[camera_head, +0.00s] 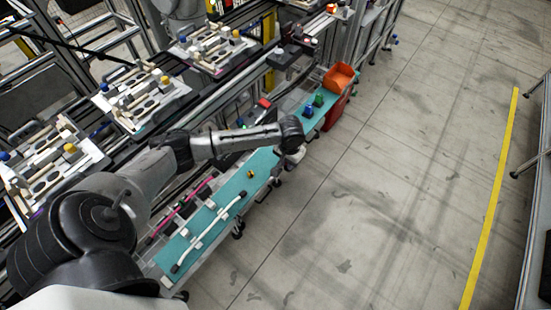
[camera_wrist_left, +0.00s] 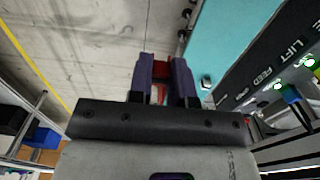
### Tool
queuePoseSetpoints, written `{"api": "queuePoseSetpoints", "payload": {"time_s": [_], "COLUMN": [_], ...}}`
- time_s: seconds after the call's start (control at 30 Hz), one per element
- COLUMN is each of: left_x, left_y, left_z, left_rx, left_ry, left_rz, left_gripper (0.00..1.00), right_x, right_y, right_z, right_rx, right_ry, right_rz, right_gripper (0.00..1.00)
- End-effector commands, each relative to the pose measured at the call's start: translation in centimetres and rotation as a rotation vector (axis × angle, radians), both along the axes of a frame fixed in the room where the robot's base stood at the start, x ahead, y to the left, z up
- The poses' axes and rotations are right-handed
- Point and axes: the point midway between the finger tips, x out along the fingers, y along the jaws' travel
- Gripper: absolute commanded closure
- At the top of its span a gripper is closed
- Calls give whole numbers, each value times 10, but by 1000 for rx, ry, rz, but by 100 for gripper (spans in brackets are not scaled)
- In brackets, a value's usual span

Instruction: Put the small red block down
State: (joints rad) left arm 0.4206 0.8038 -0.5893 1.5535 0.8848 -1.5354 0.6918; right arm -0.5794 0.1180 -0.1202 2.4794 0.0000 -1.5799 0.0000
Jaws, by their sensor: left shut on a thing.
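My left gripper (camera_wrist_left: 164,80) is shut on the small red block (camera_wrist_left: 160,68), which shows between its two dark fingers in the left wrist view. In the head view my left arm reaches across the narrow teal bench, and the left gripper (camera_head: 295,156) hangs by the bench's right edge. The red block cannot be made out there. The teal bench top (camera_head: 236,186) also shows in the left wrist view (camera_wrist_left: 232,40). Behind the fingers in that view lies grey floor. My right gripper is not in view.
A blue piece (camera_head: 308,111) and a green piece (camera_head: 318,100) stand on the far bench, near an orange bin (camera_head: 339,77) and a red bin (camera_head: 335,112). A small yellow piece (camera_head: 250,174) and a white cable (camera_head: 211,234) lie nearer. Open floor (camera_head: 400,180) is on the right.

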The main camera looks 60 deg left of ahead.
Motion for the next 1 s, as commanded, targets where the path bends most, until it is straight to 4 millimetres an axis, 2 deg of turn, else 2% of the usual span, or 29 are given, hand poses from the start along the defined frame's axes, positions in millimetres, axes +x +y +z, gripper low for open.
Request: {"api": "queuePoseSetpoints", "payload": {"time_s": [0.17,0.5,0.7,1.0], "left_x": [-12,-31,-38,-41], "left_y": [13,77,105,117], "left_z": [-7,-48,-65,-72], "left_rx": [1,3,1,-1], "left_ry": [0,1,1,0], "left_rz": [2,5,3,1], "left_gripper": [100,100,100,100], "right_x": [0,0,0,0], "right_y": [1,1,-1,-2], "right_z": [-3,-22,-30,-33], "right_rx": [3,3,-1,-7], "right_ry": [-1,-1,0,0], "right_rz": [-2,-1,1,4], "right_gripper": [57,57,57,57]}}
